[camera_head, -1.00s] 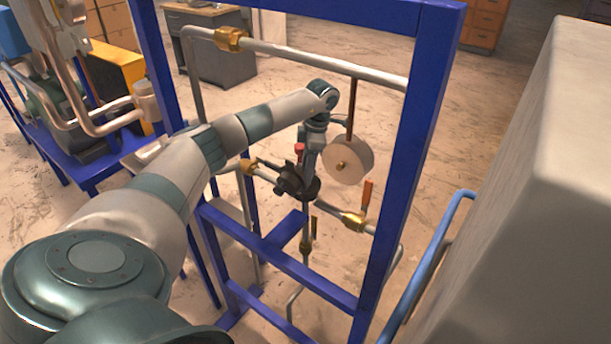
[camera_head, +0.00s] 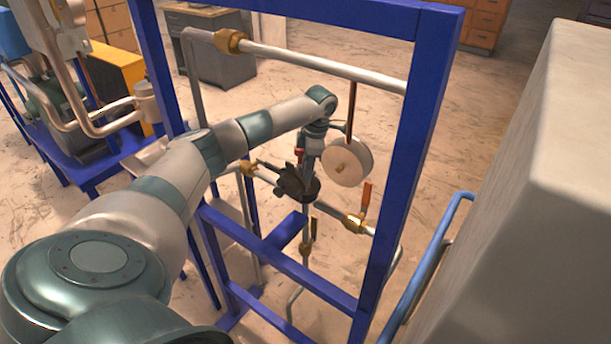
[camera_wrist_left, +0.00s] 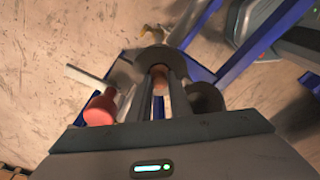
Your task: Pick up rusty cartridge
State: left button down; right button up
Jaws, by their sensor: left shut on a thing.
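My left gripper (camera_wrist_left: 160,98) is shut on a small rusty-brown cylindrical piece (camera_wrist_left: 159,76), which looks like the rusty cartridge. In the left wrist view, the piece shows between the two grey fingers, with a round grey fitting around or just behind it. In the head view, my left gripper (camera_head: 308,172) points down at a dark round fitting (camera_head: 298,184) on the pipework. The cartridge cannot be made out there. I cannot tell whether it is still seated in the fitting. My right gripper is not in view.
A blue frame (camera_head: 425,130) surrounds the pipework, and my left arm reaches through it. A pale round disc (camera_head: 347,161) hangs just right of my wrist. A red knob (camera_wrist_left: 100,108) is close to the fingers. Brass valves (camera_head: 354,222) sit on nearby pipes. A pale block stands at right.

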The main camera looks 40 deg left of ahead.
pick_arm(q)
jog(key=shift+r, duration=0.1)
jog(key=shift+r+b, duration=0.45)
jog(key=r+b, duration=0.2)
jog(key=r, duration=0.1)
jog(key=shift+w+d, duration=0.15)
jog(key=shift+d, duration=0.25)
jog(key=w+d+r+b, duration=0.3)
jog(key=d+r, duration=0.4)
jog(key=d, duration=0.3)
jog(key=shift+d, duration=0.2)
jog(key=shift+w+r, duration=0.1)
